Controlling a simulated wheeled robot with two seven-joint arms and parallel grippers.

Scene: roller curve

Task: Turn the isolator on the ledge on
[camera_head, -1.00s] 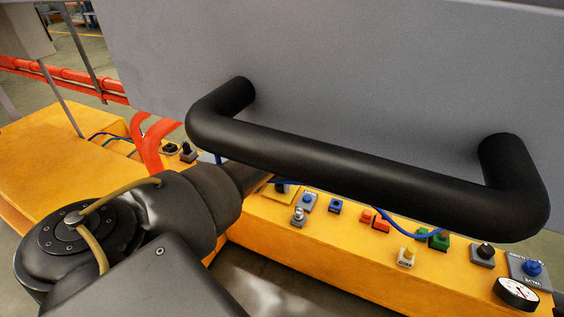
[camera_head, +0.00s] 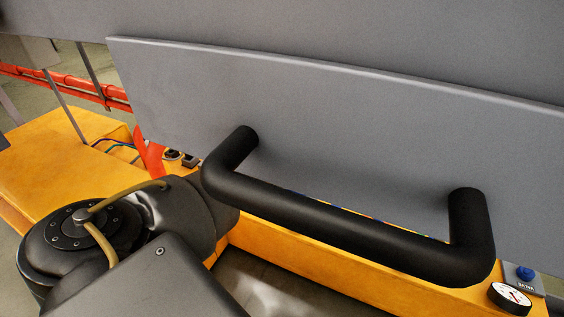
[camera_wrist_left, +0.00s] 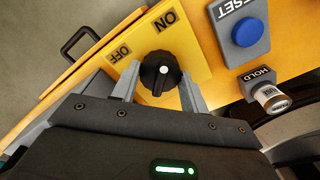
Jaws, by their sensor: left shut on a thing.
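The isolator is a black rotary knob (camera_wrist_left: 160,72) with a white mark, on a yellow plate (camera_wrist_left: 195,48) printed ON and OFF, in the left wrist view. I cannot tell which label the mark points to. My left gripper (camera_wrist_left: 158,88) has one finger on each side of the knob and is shut on it. In the head view my left arm comes in from the left. Its gripper and the isolator are hidden there behind the grey panel and its handle. My right gripper is in neither view.
A grey panel (camera_head: 330,130) with a thick black handle (camera_head: 340,220) hangs over the yellow ledge (camera_head: 300,268) and hides most controls. A gauge (camera_head: 510,298) shows at the right. A blue RESET button (camera_wrist_left: 248,31) and a HOLD switch (camera_wrist_left: 270,97) sit beside the isolator.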

